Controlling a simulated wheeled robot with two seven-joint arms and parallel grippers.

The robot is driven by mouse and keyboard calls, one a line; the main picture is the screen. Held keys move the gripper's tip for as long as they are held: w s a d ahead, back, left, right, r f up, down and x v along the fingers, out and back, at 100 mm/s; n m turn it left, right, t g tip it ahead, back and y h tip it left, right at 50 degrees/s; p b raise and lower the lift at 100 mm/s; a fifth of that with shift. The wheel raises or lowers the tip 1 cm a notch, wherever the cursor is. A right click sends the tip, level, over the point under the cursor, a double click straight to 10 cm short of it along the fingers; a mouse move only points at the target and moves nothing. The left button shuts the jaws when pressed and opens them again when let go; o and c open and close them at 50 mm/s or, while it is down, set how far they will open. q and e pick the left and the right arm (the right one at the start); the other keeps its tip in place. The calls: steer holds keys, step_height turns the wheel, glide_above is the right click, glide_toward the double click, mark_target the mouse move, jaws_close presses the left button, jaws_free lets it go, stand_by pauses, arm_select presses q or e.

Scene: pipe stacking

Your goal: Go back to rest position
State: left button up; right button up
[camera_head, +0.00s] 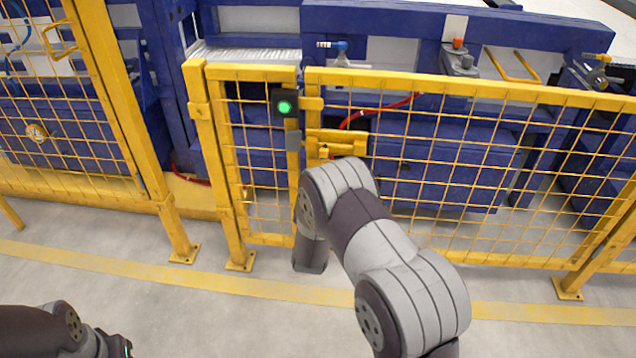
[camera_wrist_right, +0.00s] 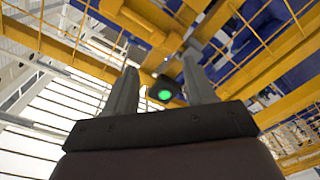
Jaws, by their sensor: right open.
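My right arm reaches in from the lower right in the head view and bends in front of the yellow fence. Its gripper is hidden there by the arm's own links. In the right wrist view my right gripper (camera_wrist_right: 162,72) is open, its two grey fingers apart with nothing held between them. A dark box with a lit green light (camera_head: 284,106) sits on the fence gate post. It also shows between and beyond the fingers in the right wrist view (camera_wrist_right: 165,94). Part of my left arm shows at the bottom left of the head view; its fingers are out of frame.
Yellow mesh fence panels (camera_head: 440,85) run across the head view, with a narrow gate panel (camera_head: 262,240) left of my right arm. Blue machinery (camera_head: 375,22) stands behind them. The grey floor (camera_head: 215,325) in front is clear, with a yellow line (camera_head: 190,280) painted on it.

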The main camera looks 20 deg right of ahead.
steer(key=s+a+f+m+g+y, duration=0.1)
steer(key=s+a+f+g+y, duration=0.25)
steer(key=f, duration=0.25)
steer(key=s+a+f+m+g+y, duration=0.1)
steer(key=s+a+f+g+y, duration=0.2)
steer(key=f+g, duration=0.15)
steer(key=s+a+r+m+g+y, duration=0.1)
steer(key=s+a+r+g, duration=0.2)
steer(key=s, duration=0.7)
steer(key=s+a+r+g+y, duration=0.1)
steer(key=s+r+g+y, duration=0.2)
steer(key=s, duration=0.7)
step_height(320, 180, up, 37)
steer(key=s+h+p, duration=0.1)
steer(key=p, duration=3.1)
steer(key=shift+s+h, duration=0.25)
steer(key=shift+h, duration=0.1)
